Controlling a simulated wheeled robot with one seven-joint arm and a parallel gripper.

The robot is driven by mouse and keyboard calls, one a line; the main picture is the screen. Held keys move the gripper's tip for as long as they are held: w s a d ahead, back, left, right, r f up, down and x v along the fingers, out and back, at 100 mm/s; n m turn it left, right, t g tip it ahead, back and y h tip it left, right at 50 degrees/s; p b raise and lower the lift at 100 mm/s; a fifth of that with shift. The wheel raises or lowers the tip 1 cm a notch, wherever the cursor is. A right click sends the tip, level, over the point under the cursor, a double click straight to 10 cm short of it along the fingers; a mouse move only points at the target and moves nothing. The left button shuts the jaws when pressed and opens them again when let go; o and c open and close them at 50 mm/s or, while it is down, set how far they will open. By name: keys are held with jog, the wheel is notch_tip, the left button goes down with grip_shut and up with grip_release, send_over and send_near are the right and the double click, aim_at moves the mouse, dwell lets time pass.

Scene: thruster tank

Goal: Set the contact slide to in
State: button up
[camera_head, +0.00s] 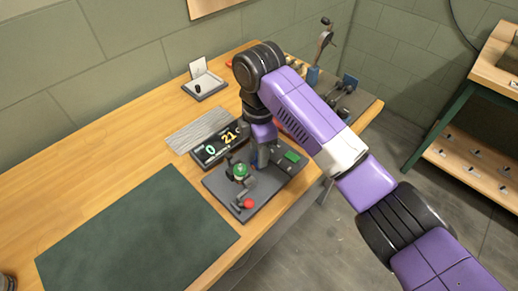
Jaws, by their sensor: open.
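A dark grey apparatus plate (250,208) lies near the front edge of the wooden bench. It carries a round green-topped part (240,171), a red knob (248,203) and a small green block (293,156). I cannot tell which small part is the contact slide, or its position. My gripper (261,163) points down over the back middle of the plate, between the green-topped part and the green block. It is open, but its fingertips are small and partly hidden, so contact with anything is unclear.
A black display (220,144) reading "0" and "21" stands just behind the plate, with a ribbed grey panel (199,130) beyond it. A dark green mat (135,235) lies left. A small tray (205,87) and a lever stand (324,45) are farther back.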

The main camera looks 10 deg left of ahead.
grip_shut()
dwell(1.3)
